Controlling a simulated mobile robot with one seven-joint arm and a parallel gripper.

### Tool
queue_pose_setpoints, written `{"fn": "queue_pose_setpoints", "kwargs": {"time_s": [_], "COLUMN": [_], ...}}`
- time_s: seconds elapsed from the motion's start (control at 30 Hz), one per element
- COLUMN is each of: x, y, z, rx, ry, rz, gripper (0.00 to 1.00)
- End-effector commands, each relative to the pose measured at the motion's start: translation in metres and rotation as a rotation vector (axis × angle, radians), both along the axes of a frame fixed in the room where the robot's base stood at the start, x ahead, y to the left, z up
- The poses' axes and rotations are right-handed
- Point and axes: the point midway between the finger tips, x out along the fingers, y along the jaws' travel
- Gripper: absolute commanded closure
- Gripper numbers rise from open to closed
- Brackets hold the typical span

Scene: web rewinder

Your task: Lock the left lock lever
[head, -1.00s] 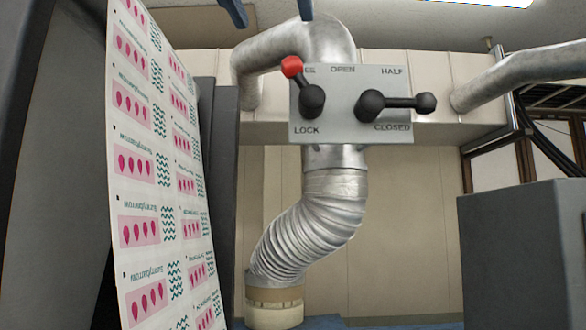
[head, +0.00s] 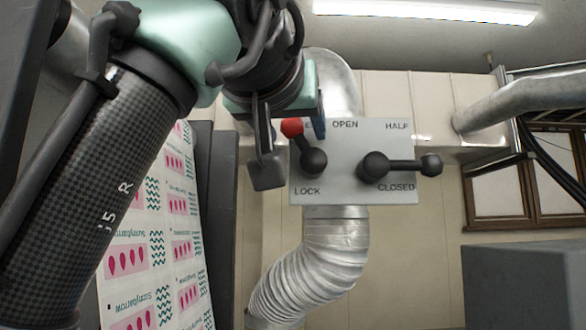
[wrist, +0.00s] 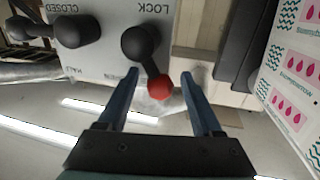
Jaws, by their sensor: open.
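The left lock lever (head: 312,160) has a black hub and a red knob (head: 291,127). It sits on the left of a grey panel (head: 345,165) and points up and slightly left, away from the LOCK label below it. My gripper (wrist: 158,73) is open, with its two blue fingers on either side of the red knob (wrist: 159,86) in the wrist view. A gap shows between the knob and each finger; contact is not visible. In the head view my arm covers the panel's upper left corner and the label there.
A second, all-black lever (head: 400,166) points right, near the CLOSED label. A silver duct (head: 320,265) runs below the panel. A printed web (head: 150,250) and a dark upright frame (head: 215,200) stand at left. A grey box (head: 520,285) stands at lower right.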

Motion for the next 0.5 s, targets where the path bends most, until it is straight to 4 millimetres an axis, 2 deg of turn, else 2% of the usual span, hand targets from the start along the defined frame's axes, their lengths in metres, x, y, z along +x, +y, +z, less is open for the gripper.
{"fn": "queue_pose_setpoints", "kwargs": {"time_s": [0.07, 0.43, 0.5], "x": [-0.0001, -0.0004, -0.0004], "y": [0.0001, 0.0003, 0.0003], "z": [-0.0002, 0.0001, 0.0001], "rx": [0.000, 0.000, 0.000], "ry": [0.000, 0.000, 0.000], "rz": [0.000, 0.000, 0.000], "gripper": [0.33, 0.98, 1.00]}}
